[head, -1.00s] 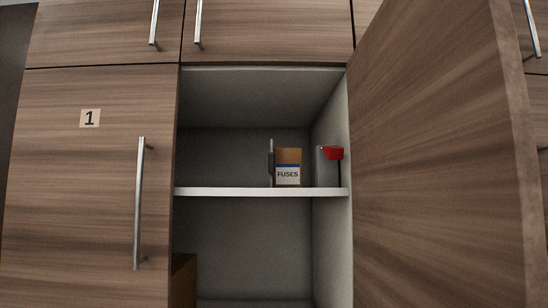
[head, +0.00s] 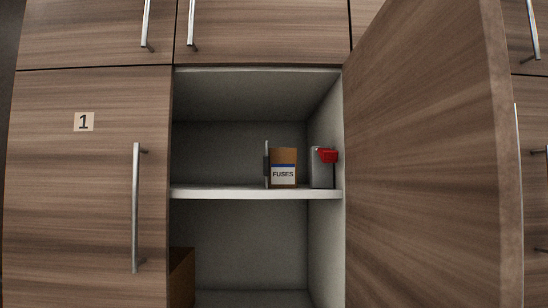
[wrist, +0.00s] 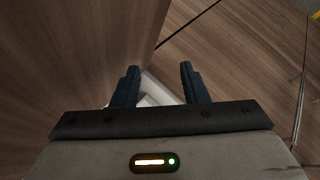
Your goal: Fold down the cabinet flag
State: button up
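The red flag (head: 328,156) is a small block-like piece at the upper right front of a narrow grey box (head: 320,170). The box stands on the white shelf (head: 250,193) inside the open cabinet, close to its right wall. The flag appears to stick out sideways near the top of the box, but its hinge is too small to make out. My gripper (wrist: 159,70) shows only in the wrist view. Its two dark fingers are wide apart with nothing between them. A pale strip of the cabinet shows behind them; the flag is not visible there.
The open wooden door (head: 425,160) fills the right side of the head view. A fuses carton (head: 283,168) stands left of the grey box beside a thin upright plate. A brown box (head: 181,278) sits lower left. Closed door 1 (head: 80,200) has a protruding handle (head: 136,208).

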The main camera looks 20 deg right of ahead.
jog(key=w+d+r+t+h+p, duration=0.1)
jog(key=w+r+t+h+p, duration=0.15)
jog(key=r, duration=0.75)
jog(key=w+d+r+t+h+p, duration=0.1)
jog(key=w+d+r+h, duration=0.2)
jog(key=r, duration=0.7)
jog(key=m+t+h+p, duration=0.1)
jog(key=t+h+p, duration=0.15)
jog(key=h, duration=0.45)
send_near(328, 156)
jog(key=x, duration=0.3)
jog(key=shift+g, duration=0.3)
jog(key=p+x, duration=0.3)
jog(key=x, duration=0.2)
jog(key=shift+w+d+r, duration=0.15)
jog(key=shift+d+r, duration=0.05)
jog(key=shift+r, duration=0.1)
jog(key=shift+x, duration=0.75)
jog(key=shift+f, duration=0.15)
jog(key=shift+c, duration=0.2)
grip_shut()
